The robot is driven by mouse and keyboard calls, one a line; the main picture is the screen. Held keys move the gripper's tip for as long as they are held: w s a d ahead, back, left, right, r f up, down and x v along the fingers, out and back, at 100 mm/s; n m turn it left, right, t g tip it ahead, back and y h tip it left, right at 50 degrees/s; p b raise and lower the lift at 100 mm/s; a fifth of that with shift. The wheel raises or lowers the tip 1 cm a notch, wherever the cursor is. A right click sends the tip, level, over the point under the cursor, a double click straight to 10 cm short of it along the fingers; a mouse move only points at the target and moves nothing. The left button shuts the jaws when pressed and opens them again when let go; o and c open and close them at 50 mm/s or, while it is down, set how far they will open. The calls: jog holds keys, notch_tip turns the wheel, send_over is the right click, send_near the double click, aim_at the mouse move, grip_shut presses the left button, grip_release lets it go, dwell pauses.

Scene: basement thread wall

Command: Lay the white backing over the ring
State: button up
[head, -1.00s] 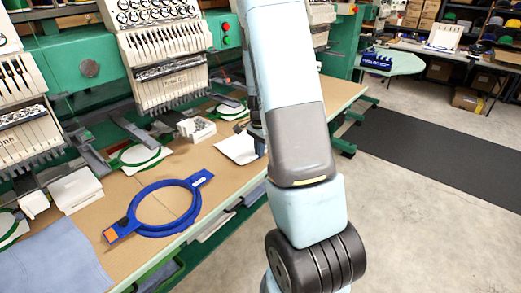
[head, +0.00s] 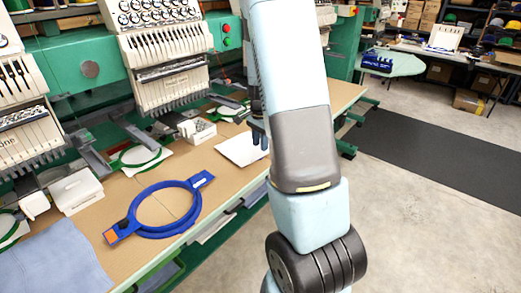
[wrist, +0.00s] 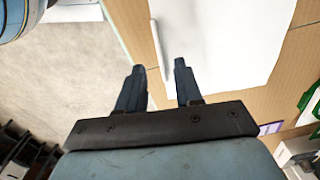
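The blue ring (head: 142,231) lies flat on the tan table, with an arm and clip at each end and an orange patch on its left end. The white backing (head: 238,150) lies on the table to the right of the ring, near the front edge. It fills the upper right of the wrist view (wrist: 225,40), with a raised or curled strip along its left edge. My gripper (head: 260,137) is over the backing's right side. In the wrist view its two fingers (wrist: 159,72) stand apart, with nothing seen between them, pointing toward the backing's curled edge.
Embroidery machine heads (head: 165,60) stand along the back of the table (head: 120,190). A green hoop (head: 140,158), white boxes (head: 76,190) and a blue-grey cloth (head: 55,262) lie around the ring. Bare table shows between the ring and the backing.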

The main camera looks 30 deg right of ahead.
notch_tip(320, 180, up, 10)
jog(key=s+a+r+n+t, duration=0.3)
jog(key=s+a+r+n, duration=0.5)
jog(key=s+a+r, duration=0.4)
jog(key=s+a+r+n+t, duration=0.1)
jog(key=s+a+r+n, duration=0.1)
jog(key=s, duration=0.4)
jog(key=s+a+r+n+t, duration=0.1)
jog(key=s+a+r+n, duration=0.1)
jog(key=s+n, duration=0.3)
jog(key=shift+s+a+r+n+t, duration=0.35)
jog(key=shift+s+a, duration=0.3)
jog(key=shift+s, duration=0.25)
dwell(0.8)
